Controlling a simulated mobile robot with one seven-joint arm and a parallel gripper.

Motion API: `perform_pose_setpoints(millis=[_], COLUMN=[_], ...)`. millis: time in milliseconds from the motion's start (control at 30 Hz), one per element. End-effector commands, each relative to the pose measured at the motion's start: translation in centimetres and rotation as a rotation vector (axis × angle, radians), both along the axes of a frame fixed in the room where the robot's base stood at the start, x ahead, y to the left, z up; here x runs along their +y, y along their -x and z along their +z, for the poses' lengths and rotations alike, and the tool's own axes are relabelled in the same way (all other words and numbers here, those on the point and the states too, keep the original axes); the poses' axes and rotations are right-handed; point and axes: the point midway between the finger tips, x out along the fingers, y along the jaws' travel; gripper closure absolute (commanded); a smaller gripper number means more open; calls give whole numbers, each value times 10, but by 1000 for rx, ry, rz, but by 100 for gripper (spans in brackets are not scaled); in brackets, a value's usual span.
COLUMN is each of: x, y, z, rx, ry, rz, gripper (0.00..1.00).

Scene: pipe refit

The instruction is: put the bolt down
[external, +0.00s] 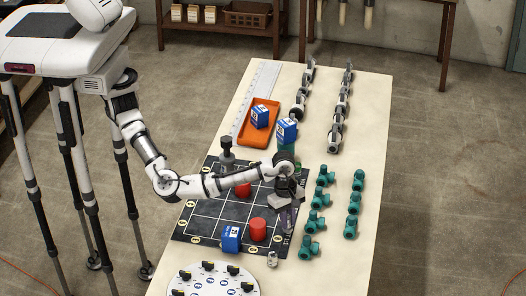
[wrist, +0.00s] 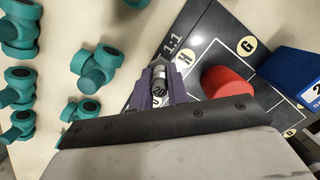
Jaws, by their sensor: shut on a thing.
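My gripper (external: 287,216) is low over the right edge of the dark grid mat (external: 205,209), its purple fingers pointing down. In the wrist view, my gripper (wrist: 158,92) is shut on a small grey and black bolt (wrist: 159,78) with a number 20 on it. The bolt is between the two purple fingers, close to the mat's edge by the 1:1 mark. I cannot tell whether it touches the surface. In the external view the fingers hide most of it.
Teal pipe fittings (external: 319,200) stand in rows right of the mat. Red cylinders (external: 258,230) and a blue box (external: 232,238) are on the mat. An orange tray (external: 257,138) and grey metal fittings (external: 338,125) lie farther back. A small grey part (external: 272,259) and a white round plate (external: 213,284) are in front.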

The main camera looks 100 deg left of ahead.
Motion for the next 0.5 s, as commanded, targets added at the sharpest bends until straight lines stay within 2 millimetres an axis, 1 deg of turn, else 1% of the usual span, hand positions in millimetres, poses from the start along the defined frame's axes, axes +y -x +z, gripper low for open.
perform_pose_setpoints(millis=[33,133,467,500], x=[0,0,0,0], y=[1,0,0,0], z=[-7,-16,-20,-21], rx=[3,1,0,0], ry=[-2,1,0,0], rz=[-1,0,0,0], gripper=[100,100,100,81])
